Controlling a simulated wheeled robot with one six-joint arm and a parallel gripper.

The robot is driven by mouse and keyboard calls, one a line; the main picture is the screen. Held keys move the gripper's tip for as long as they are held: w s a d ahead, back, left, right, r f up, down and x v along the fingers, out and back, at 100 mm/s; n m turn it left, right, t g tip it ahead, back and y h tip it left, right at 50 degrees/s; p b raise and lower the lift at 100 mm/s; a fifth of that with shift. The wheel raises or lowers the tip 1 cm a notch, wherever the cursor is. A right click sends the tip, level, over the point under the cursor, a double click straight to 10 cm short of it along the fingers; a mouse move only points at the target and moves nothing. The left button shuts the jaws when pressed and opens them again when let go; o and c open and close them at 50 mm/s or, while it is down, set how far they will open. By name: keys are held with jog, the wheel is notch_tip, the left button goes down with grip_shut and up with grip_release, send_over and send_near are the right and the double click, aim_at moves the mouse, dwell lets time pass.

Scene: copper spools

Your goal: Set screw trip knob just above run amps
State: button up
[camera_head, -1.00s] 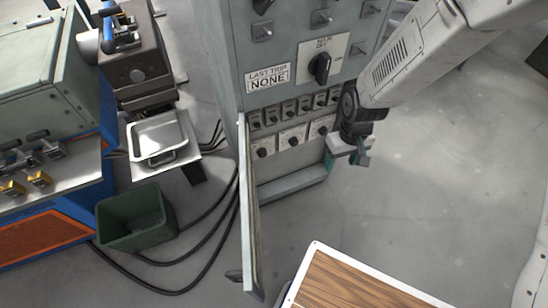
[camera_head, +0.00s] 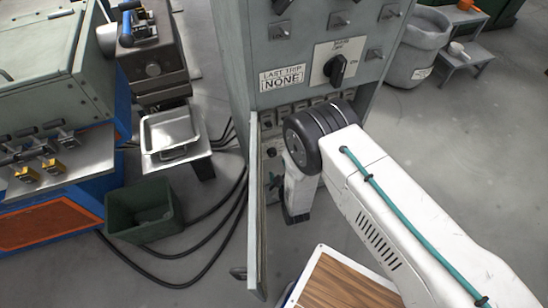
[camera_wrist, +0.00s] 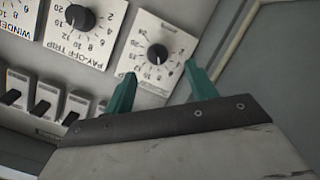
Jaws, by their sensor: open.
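In the wrist view, a white dial plate (camera_wrist: 135,32) carries a small round black knob (camera_wrist: 157,54) with numbers around it. In the head view the lower dials on the grey cabinet (camera_head: 240,60) are mostly hidden behind my arm. No run amps reading is legible.
The cabinet door (camera_head: 256,210) stands open left of my wrist. Several toggle switches (camera_wrist: 45,95) sit left of my fingers. A LAST TRIP NONE sign (camera_head: 283,78) and a large black switch (camera_head: 335,68) are above. A wooden-topped table (camera_head: 335,285) is close in front.

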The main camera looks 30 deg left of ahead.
aim_at(273, 155)
jog(key=x, duration=0.7)
jog(key=shift+w+a+r, duration=0.25)
jog(key=shift+w+a, duration=0.1)
jog(key=c, duration=1)
